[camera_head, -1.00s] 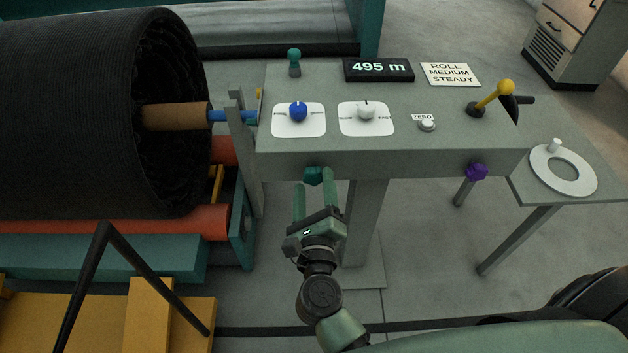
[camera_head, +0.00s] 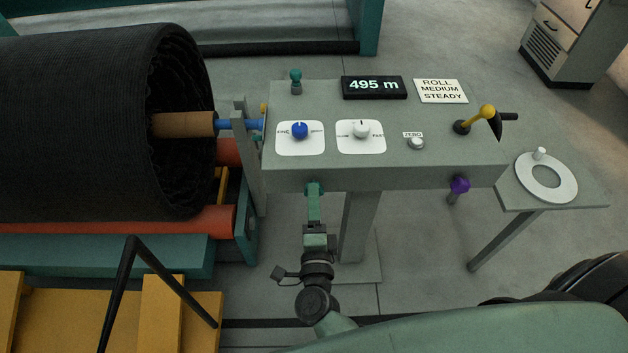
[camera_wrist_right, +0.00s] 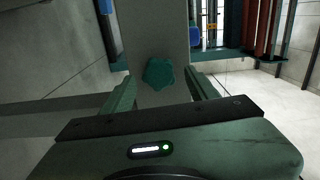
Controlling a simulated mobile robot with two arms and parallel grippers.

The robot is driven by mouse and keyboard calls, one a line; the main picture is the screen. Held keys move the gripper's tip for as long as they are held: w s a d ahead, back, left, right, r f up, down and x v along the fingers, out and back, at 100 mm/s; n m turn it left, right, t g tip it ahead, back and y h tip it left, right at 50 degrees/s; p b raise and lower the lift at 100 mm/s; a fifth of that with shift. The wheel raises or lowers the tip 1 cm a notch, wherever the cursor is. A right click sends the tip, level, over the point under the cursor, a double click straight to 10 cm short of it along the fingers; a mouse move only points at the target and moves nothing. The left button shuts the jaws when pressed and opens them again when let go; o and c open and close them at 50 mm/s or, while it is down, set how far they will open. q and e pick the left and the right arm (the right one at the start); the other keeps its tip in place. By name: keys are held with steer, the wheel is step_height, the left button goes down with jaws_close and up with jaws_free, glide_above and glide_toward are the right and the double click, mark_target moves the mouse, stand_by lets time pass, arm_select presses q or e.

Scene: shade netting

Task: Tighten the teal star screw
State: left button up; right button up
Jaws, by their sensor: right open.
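The teal star screw (camera_head: 316,186) sits on the front edge of the grey console, low on its left side, partly hidden by my fingers. In the right wrist view the star-shaped screw head (camera_wrist_right: 159,73) faces the camera, between the two fingers and with a gap on each side. My right gripper (camera_head: 314,198) is open, its fingers seen edge-on in the head view and reaching up to the screw. It also shows in the right wrist view (camera_wrist_right: 162,80). Whether the fingertips reach past the screw head is hard to tell. My left gripper is not in view.
The console (camera_head: 400,178) carries a blue knob (camera_head: 300,131), a white knob (camera_head: 361,130), a teal peg (camera_head: 296,82) and a yellow-topped lever (camera_head: 487,112). A purple knob (camera_head: 460,185) is on its front right.

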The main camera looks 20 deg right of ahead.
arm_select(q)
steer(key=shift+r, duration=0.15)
arm_select(e)
steer(key=shift+w, duration=0.15)
steer(key=shift+x, duration=1.25)
jaws_close()
arm_select(q)
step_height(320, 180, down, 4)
steer(key=b, duration=0.4)
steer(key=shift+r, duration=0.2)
arm_select(e)
steer(key=m, duration=0.6)
